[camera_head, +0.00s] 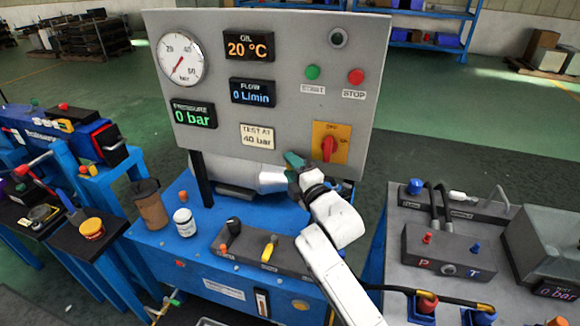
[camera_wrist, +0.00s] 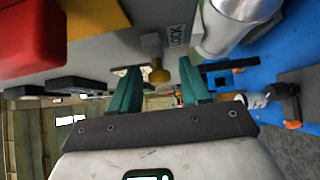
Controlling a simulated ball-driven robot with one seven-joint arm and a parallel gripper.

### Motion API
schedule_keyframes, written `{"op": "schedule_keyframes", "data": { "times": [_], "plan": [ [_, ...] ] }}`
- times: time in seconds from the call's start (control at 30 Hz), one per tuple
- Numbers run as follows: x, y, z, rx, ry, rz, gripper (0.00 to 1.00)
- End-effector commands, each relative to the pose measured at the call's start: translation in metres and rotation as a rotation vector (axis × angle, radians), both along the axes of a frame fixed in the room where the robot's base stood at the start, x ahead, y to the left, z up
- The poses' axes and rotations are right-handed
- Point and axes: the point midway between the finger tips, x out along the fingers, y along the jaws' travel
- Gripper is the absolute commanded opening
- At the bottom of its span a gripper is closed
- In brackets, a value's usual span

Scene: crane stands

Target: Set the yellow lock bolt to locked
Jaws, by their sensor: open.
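The yellow lock bolt (camera_wrist: 158,74) shows in the wrist view as a small knob on a pale stem coming from the grey panel, beside a label reading LOCK (camera_wrist: 177,36). My gripper (camera_wrist: 160,68) is open, its two teal fingers on either side of the knob, with a visible gap to each. Whether the knob is fully between the fingertips in depth is hard to tell. In the head view my gripper (camera_head: 292,160) is at the lower edge of the grey panel (camera_head: 280,100), below the red rotary switch; the bolt is hidden there.
The red rotary switch (camera_head: 328,148) on its yellow plate is close above my gripper. A silver cylinder (camera_head: 270,180) lies behind the panel's lower edge. The blue bench (camera_head: 150,240) holds a white jar (camera_head: 184,222), a brown cup (camera_head: 150,207) and a lever block with a yellow lever (camera_head: 268,250).

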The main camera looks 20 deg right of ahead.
Motion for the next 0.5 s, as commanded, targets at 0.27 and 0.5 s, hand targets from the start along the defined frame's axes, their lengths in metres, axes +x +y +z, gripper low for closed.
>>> {"op": "schedule_keyframes", "data": {
  "times": [0.27,0.5],
  "plan": [
    [0.0111,0.0025,0.0001,0.001,0.000,0.001,0.46],
    [0.0110,0.0023,0.0001,0.001,0.000,0.000,0.43]
  ]
}}
